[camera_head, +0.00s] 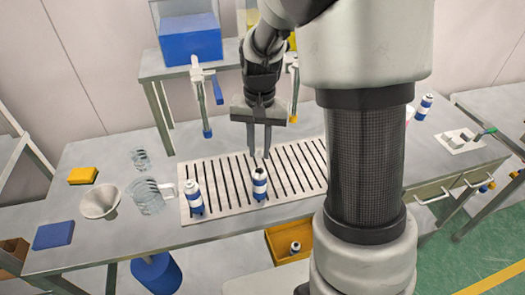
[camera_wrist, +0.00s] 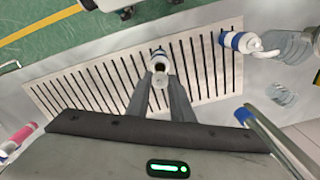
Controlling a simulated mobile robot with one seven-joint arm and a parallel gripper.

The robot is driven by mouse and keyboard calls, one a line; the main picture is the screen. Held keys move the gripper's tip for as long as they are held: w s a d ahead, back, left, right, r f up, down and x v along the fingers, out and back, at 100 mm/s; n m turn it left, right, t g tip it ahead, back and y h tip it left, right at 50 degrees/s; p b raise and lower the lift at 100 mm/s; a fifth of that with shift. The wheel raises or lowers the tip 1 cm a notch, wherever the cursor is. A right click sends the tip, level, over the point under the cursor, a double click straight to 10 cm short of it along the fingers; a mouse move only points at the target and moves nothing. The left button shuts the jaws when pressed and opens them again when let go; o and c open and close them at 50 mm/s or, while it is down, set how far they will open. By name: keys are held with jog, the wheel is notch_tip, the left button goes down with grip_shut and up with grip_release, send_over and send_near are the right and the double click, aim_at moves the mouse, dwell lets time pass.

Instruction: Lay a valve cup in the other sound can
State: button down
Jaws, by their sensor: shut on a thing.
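My gripper (camera_wrist: 161,84) is shut on a small pale piece, likely the valve cup (camera_wrist: 160,82), between its fingertips in the wrist view. In the head view my gripper (camera_head: 262,155) points down just above a blue-and-white can (camera_head: 259,184) with a dark top, upright on the slatted grate. This can (camera_wrist: 159,58) shows just beyond the fingertips in the wrist view; a gap between cup and can cannot be judged. A second blue-and-white can (camera_head: 194,198) with a pale top stands to the left on the grate; it also shows in the wrist view (camera_wrist: 238,41).
The slatted grate (camera_head: 225,207) lies on the grey table. A glass jug (camera_head: 148,197), a funnel (camera_head: 100,202) and a yellow block (camera_head: 82,175) stand left. Crimping-like tools (camera_head: 203,95) hang behind. Another can (camera_head: 424,106) stands far right; an orange bin (camera_head: 278,245) sits below.

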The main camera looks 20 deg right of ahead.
aim_at(259, 154)
jog(key=shift+f+b, duration=2.15)
jog(key=shift+f, duration=0.7)
jog(key=shift+w, duration=0.1)
jog(key=c, duration=0.9)
grip_release()
jog(key=shift+r, duration=0.1)
jog(key=shift+r+p, duration=2.7)
jog(key=shift+r, duration=0.7)
